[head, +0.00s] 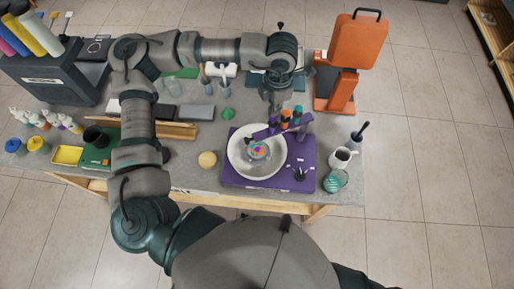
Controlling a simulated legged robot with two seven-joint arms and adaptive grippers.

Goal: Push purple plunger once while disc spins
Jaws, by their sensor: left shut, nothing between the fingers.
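A spin-art machine has a purple base (302,155) and a white bowl (236,160) on the grey table. A disc (259,151) with multicoloured paint lies in the bowl. A purple bar (264,133) crosses above the bowl's far right rim and carries small orange and teal plungers (298,112). A purple piece at the bar's right end (307,118) may be the purple plunger; it is too small to be sure. My left gripper (274,108) is shut and empty, pointing down just behind and above the bar's plungers. Whether it touches one cannot be told. My right gripper is out of view.
An orange stand (357,45) rises at the back right. A white mug (342,157), a teal-striped jar (335,181) and a dark brush are right of the base.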

